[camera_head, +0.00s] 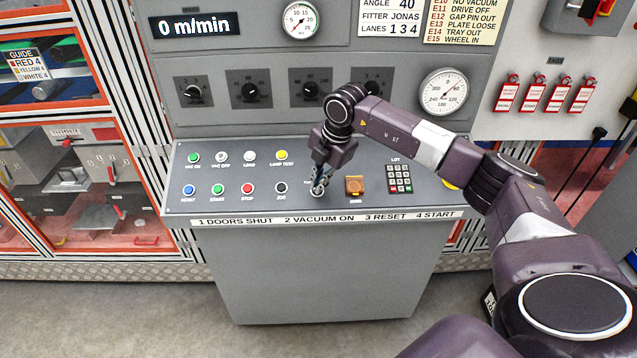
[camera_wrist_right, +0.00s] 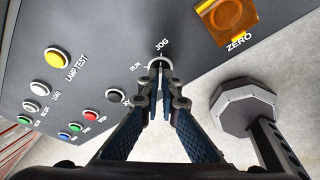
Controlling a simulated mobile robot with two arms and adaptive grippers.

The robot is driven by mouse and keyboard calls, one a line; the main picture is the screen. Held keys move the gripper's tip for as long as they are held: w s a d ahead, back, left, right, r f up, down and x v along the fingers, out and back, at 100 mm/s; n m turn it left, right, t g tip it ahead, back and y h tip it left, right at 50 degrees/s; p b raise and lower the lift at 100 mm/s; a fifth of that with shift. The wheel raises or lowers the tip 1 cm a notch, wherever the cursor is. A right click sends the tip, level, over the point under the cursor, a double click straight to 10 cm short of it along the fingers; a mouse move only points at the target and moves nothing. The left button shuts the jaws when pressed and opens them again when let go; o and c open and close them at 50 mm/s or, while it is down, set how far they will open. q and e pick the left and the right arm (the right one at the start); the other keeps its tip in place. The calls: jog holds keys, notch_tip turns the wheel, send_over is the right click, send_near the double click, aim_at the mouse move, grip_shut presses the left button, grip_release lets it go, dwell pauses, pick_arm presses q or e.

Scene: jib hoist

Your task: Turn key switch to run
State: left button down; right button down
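The key switch (camera_wrist_right: 160,63) is a small round switch with a pale ring on the grey sloping console panel. RUN and JOG labels stand beside it in the wrist view. In the head view the key switch (camera_head: 318,189) is mostly hidden behind my right gripper (camera_head: 320,181). In the wrist view the fingertips of the right gripper (camera_wrist_right: 161,88) are close together right at the switch, one on each side, and appear shut on its key. The key itself is largely hidden by the fingers, and its exact angle cannot be told. My left gripper is in neither view.
Left of the switch are several push buttons, including a black one (camera_head: 281,188) and a red stop button (camera_head: 247,188). Right of it are the orange ZERO button (camera_head: 354,185) and a keypad (camera_head: 399,178). A grey octagonal object (camera_wrist_right: 243,106) shows in the wrist view.

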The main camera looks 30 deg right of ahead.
jog(key=n, duration=0.2)
jog(key=n+g, duration=0.1)
jog(key=n, duration=0.1)
jog(key=shift+w+a+n+h+b, duration=0.1)
jog(key=shift+w+n+h+b, duration=0.05)
jog(key=shift+n+h+b, duration=0.2)
jog(key=n+g+h+b, duration=0.1)
jog(key=n, duration=0.4)
jog(key=shift+a, duration=0.1)
jog(key=n+h, duration=0.1)
jog(key=n, duration=0.2)
jog(key=shift+n+b, duration=0.25)
jog(key=shift+b, duration=0.1)
jog(key=shift+a+n+h+b, duration=0.1)
jog(key=shift+n+h+b, duration=0.45)
jog(key=shift+n, duration=1.25)
jog(key=c, duration=2.2)
grip_release()
